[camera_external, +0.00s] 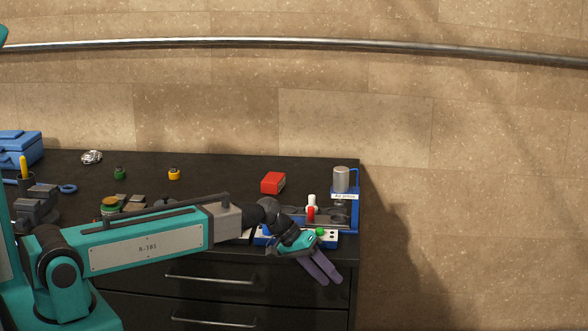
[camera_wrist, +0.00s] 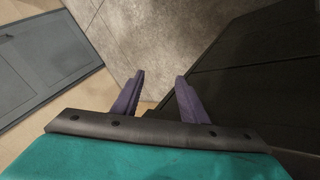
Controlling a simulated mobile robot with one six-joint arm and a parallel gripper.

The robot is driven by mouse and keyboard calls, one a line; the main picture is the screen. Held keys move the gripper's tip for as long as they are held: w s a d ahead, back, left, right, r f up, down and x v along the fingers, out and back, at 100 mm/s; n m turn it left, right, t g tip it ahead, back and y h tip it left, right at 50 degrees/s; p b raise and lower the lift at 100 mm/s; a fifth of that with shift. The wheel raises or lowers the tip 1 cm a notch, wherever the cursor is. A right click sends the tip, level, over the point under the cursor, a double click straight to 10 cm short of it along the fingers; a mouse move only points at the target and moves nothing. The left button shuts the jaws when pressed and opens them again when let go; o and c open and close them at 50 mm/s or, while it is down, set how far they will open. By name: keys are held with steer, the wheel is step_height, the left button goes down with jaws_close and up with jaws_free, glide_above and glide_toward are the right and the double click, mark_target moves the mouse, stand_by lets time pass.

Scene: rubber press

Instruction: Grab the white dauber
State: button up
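A small white object that looks like the dauber (camera_external: 312,201) stands upright near the right end of the dark workbench, just behind a small red object (camera_external: 311,213). My gripper (camera_external: 330,281) hangs in front of the bench's front edge, below and slightly right of the dauber, with its purple fingers pointing down to the right. In the wrist view the two purple fingers (camera_wrist: 160,78) are apart with nothing between them. The dauber does not show in the wrist view.
A blue air press (camera_external: 353,207) with a grey cylinder stands right of the dauber. A red box (camera_external: 273,183) lies behind it to the left. A green knob (camera_external: 320,232) is close above my gripper. Drawers (camera_external: 215,302) with metal handles are below the benchtop.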

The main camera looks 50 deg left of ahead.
steer(key=w+a+r+t, duration=0.1)
steer(key=w+a+r, duration=0.1)
steer(key=r, duration=0.1)
steer(key=w+a+r+m+t, duration=0.1)
steer(key=w+a+r, duration=0.2)
steer(key=r, duration=0.1)
steer(key=w+a+r+t+b, duration=0.1)
steer(key=w+a+r, duration=0.2)
steer(key=r, duration=0.1)
steer(key=shift+w+a+r+m+t+h, duration=0.2)
steer(key=shift+m+t+h, duration=0.1)
steer(key=shift+t+h, duration=0.1)
steer(key=shift+m+t+y, duration=0.4)
steer(key=shift+m+t, duration=0.5)
steer(key=a, duration=0.3)
steer(key=w+a, duration=0.1)
steer(key=a, duration=0.3)
steer(key=w+a+r+b, duration=0.1)
steer(key=a, duration=0.3)
steer(key=shift+w, duration=0.25)
steer(key=m+t+y+b, duration=0.1)
steer(key=m+t+y, duration=0.1)
glide_toward(310, 196)
steer(key=shift+w+a, duration=0.25)
steer(key=shift+w, duration=0.35)
